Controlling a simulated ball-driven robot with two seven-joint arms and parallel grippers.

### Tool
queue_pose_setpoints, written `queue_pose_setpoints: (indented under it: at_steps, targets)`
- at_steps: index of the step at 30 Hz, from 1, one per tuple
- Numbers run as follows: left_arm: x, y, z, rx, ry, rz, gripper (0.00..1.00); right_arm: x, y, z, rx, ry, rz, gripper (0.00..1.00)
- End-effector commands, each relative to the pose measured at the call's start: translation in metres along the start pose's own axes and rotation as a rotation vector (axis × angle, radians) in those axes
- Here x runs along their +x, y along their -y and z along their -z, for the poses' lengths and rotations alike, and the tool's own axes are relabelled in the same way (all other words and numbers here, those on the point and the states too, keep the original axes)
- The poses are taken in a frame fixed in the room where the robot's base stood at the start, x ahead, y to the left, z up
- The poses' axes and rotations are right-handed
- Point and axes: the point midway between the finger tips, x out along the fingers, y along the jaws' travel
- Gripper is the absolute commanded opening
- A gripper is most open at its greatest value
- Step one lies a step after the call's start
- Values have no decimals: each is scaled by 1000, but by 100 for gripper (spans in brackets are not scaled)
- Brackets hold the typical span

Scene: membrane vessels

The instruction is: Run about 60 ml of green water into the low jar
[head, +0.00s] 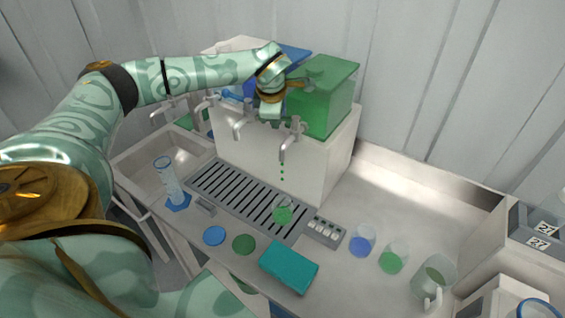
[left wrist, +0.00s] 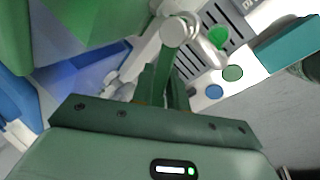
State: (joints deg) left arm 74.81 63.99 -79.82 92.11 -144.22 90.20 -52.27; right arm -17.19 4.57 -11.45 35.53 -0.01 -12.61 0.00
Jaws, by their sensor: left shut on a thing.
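The green tank (head: 328,95) stands on the white dispenser, with its grey tap (head: 291,137) on the front. Green drops (head: 282,170) fall from the spout. A small clear jar (head: 283,213) with green in it stands on the slotted drain grate below; its green also shows in the left wrist view (left wrist: 218,34). My left gripper (head: 271,116) is at the tap's upper end, shut on what looks like the tap handle; the grip itself is mostly hidden. In the left wrist view, its fingers (left wrist: 164,88) reach toward the tap (left wrist: 176,32). My right gripper is not in view.
A measuring cylinder (head: 170,180) stands left of the grate (head: 240,192). Blue (head: 214,235) and green (head: 244,244) discs and a teal block (head: 289,267) lie in front. A button panel (head: 325,231), blue cup (head: 361,243), green cup (head: 393,260) and jug (head: 435,277) are right.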

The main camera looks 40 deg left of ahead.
Motion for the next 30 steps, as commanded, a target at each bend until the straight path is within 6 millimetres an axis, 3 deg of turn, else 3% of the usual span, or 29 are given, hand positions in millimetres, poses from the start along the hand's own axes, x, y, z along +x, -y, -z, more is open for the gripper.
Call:
queue_pose_setpoints:
  at_steps: [11,24,30]
  targets:
    - [0,0,0,5,1,0,0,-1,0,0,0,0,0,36]
    - [6,-23,-4,413,175,1,0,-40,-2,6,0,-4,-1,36]
    - [11,-26,-6,496,209,-2,0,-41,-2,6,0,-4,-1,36]
